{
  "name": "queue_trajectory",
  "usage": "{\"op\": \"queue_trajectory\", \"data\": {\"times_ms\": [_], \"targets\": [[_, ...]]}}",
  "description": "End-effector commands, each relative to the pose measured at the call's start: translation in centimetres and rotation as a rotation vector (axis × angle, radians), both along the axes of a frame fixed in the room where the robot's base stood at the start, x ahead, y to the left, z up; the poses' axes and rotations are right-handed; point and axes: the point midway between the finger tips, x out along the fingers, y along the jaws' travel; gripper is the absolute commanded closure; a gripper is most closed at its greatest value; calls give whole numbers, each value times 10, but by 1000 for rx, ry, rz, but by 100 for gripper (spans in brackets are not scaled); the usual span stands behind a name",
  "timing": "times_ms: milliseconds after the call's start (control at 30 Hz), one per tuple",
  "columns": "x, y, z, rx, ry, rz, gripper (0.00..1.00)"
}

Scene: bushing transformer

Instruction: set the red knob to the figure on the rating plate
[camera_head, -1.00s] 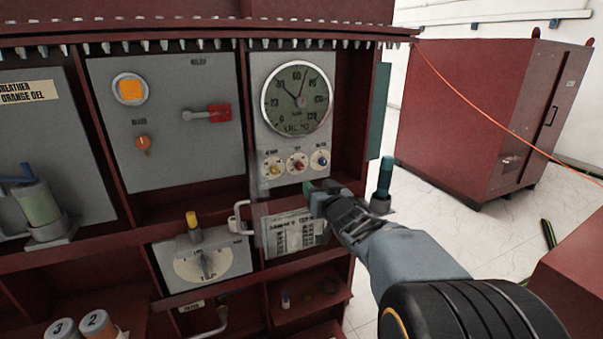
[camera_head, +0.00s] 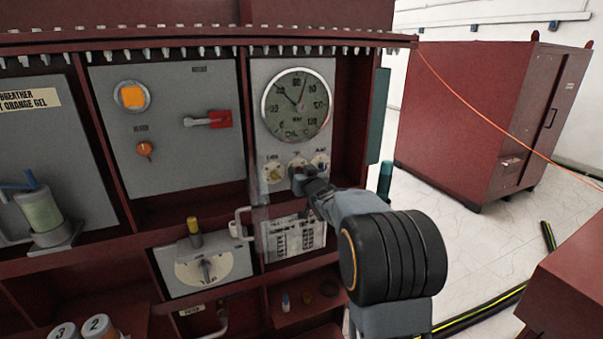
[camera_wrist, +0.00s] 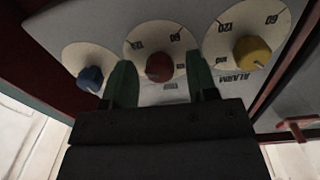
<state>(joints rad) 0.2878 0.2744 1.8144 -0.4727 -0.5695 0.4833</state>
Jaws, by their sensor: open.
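The red knob (camera_wrist: 159,68) sits on a white dial (camera_wrist: 160,45) in the middle of three dials in the wrist view. My gripper (camera_wrist: 160,85) is open, its two green fingers on either side of the red knob, with a gap to each. I cannot tell how deep they reach around it. In the head view my gripper (camera_head: 305,180) covers the red knob, below the large round gauge (camera_head: 297,104). The rating plate (camera_head: 295,238), a pale sheet with a dark printed table, is below the dials; its figures are too small to read.
A blue knob (camera_wrist: 90,79) and a yellow knob (camera_wrist: 252,53) flank the red one closely. A grey bar handle (camera_head: 240,224) stands out left of the rating plate.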

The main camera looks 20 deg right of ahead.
Motion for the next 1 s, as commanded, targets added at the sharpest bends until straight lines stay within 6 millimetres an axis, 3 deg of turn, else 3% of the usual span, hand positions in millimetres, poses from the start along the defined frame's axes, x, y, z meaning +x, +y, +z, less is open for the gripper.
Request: {"op": "queue_trajectory", "data": {"times_ms": [233,767,1000], "targets": [[1,0,0,0,0,0,47],[0,0,0,0,0,0,96],[0,0,-2,-29,-1,-1,96]]}}
